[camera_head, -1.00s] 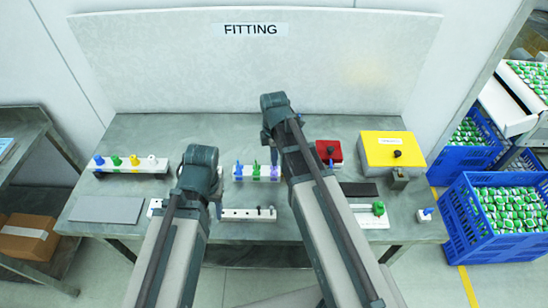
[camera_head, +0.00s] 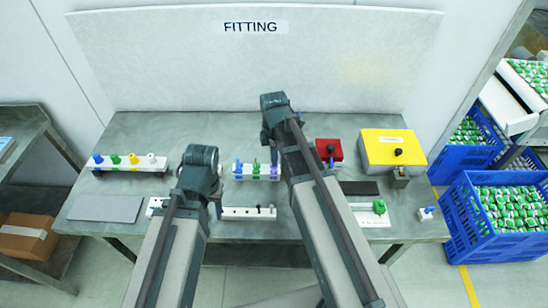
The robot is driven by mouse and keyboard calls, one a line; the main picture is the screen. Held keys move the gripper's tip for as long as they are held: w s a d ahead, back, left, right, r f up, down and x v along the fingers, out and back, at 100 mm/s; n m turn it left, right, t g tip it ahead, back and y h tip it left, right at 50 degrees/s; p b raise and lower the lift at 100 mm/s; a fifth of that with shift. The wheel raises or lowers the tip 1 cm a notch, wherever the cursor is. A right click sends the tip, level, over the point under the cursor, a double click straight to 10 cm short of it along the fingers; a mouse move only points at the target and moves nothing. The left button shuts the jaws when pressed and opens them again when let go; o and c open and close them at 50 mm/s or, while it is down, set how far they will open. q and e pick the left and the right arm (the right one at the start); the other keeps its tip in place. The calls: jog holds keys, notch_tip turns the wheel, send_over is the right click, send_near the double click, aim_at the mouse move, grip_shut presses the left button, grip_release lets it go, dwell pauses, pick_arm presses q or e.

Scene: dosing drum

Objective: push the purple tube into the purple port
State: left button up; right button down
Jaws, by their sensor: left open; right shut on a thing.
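A small pale rack (camera_head: 256,178) with blue, green and purple parts stands at the middle of the table. The purple part (camera_head: 275,172) is at its right end, beside my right arm; tube and port cannot be told apart at this size. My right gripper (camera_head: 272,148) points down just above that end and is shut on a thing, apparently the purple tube. Its fingertips are small and partly hidden by my arm. My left gripper (camera_head: 214,207) is open, low over the front of the table, left of a white strip with holes (camera_head: 245,213); my wrist hides most of it.
A white rack with coloured plugs (camera_head: 130,164) stands at left, above a grey plate (camera_head: 106,209). A red box (camera_head: 329,152), a yellow box (camera_head: 393,152) and a white base with a green knob (camera_head: 371,218) are right of my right arm.

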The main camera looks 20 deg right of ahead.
pick_arm(q)
jog(key=shift+f+b, duration=0.85)
pick_arm(e)
jog(key=shift+f, duration=0.9)
jog(key=c, duration=0.9)
grip_release()
jog(key=shift+r, duration=0.1)
pick_arm(q)
notch_tip(320, 180, up, 14)
jog(key=p, duration=1.4)
pick_arm(e)
notch_tip(320, 180, up, 14)
jog(key=shift+f, duration=0.15)
pick_arm(q)
jog(key=shift+f, duration=0.1)
